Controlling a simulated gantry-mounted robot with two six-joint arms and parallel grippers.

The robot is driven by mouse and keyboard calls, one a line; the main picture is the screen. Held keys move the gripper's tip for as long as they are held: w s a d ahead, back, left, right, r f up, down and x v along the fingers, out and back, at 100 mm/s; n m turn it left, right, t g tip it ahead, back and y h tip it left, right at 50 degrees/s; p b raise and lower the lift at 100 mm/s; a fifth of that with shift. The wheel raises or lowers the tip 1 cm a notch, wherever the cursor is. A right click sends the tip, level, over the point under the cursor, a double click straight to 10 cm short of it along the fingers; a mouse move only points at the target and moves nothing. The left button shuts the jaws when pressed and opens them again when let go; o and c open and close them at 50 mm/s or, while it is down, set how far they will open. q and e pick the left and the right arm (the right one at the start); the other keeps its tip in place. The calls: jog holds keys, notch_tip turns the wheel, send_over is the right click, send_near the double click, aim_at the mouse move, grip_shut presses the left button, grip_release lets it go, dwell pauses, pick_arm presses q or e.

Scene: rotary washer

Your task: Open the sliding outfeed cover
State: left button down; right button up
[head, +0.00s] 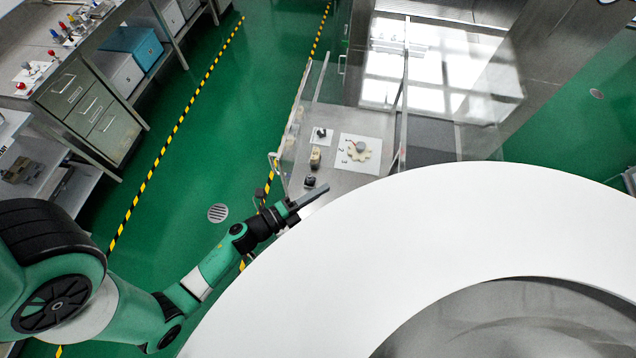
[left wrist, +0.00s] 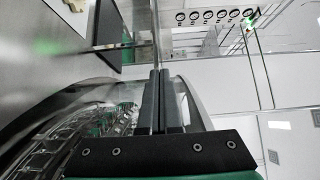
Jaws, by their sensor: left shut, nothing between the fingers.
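The outfeed guarding is clear panels around a steel work surface, with a left panel (head: 300,115) and a further upright edge on the right (head: 404,90). I cannot tell which panel is the sliding cover. My left gripper (head: 322,188) is shut and empty, low beside the near end of the left panel, next to the white round housing. In the left wrist view its two dark fingers (left wrist: 160,75) lie together, pointing at a thin upright edge (left wrist: 155,35). Contact cannot be made out. My right gripper is in neither view.
A large white round housing (head: 270,270) fills the lower right. A pale star-shaped part (head: 359,150) and small fittings lie on the steel surface. Glass vials (left wrist: 75,140) show in the left wrist view. Green floor (head: 190,150) lies open to the left, before drawer cabinets (head: 90,105).

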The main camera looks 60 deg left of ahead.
pick_arm(q)
jog(key=w, duration=0.6)
jog(key=shift+w+a+b, duration=0.2)
jog(key=shift+a+b, duration=0.1)
jog(key=shift+b, duration=0.1)
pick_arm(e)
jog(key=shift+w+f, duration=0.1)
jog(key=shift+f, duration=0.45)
